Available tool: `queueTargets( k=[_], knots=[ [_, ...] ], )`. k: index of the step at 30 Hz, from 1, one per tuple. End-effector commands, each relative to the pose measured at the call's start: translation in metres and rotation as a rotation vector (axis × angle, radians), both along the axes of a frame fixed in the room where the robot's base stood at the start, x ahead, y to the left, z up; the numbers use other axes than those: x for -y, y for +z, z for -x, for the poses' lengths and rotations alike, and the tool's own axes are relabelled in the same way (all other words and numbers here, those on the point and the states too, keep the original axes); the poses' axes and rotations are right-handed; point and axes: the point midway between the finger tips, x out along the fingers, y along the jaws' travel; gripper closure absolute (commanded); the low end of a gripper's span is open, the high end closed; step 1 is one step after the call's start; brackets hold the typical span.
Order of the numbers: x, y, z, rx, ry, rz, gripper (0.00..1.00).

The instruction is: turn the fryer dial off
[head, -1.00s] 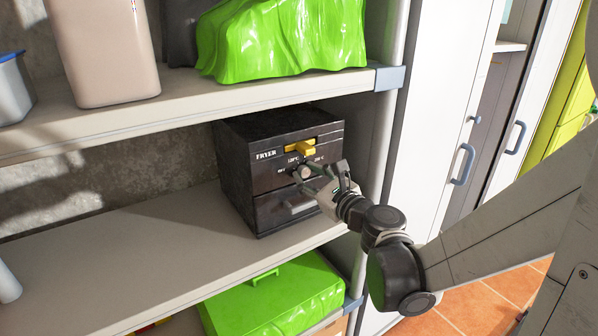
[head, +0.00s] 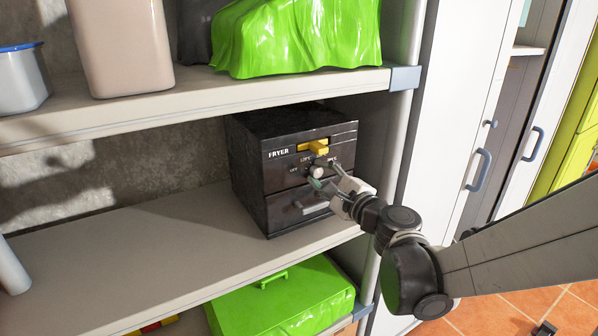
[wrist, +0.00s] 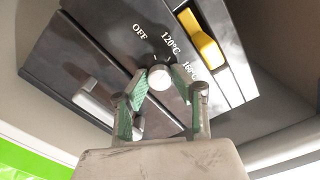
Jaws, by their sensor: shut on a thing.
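The fryer (head: 285,160) is a black box on the middle shelf with a FRYER label and a yellow slider (head: 318,146). Its pale round dial (head: 317,171) sits on the front below the slider. In the wrist view the dial (wrist: 159,77) lies below printed marks OFF, 120°C and 160°C; a small pale mark shows just above it, and I cannot tell exactly where the dial points. My gripper (head: 324,179) is at the fryer front; in the wrist view its green-padded fingers (wrist: 160,84) are shut on the dial, one on each side.
The fryer's drawer handle (wrist: 100,98) sticks out close to my left finger. The shelf board above and the upright at the right bound the space. A green case (head: 285,300) lies below; a green cover (head: 300,35) is above.

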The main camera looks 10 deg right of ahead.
Motion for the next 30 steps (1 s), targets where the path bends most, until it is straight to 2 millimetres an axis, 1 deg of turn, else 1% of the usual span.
queueTargets(
  k=[18,24,30],
  knots=[
    [0.0000,-0.0008,0.0003,0.170,0.000,0.550,1.00],
    [0.0001,-0.0005,0.0000,0.213,0.000,0.693,1.00],
    [0.0001,-0.0003,0.0000,0.244,0.000,0.792,1.00]
  ],
)
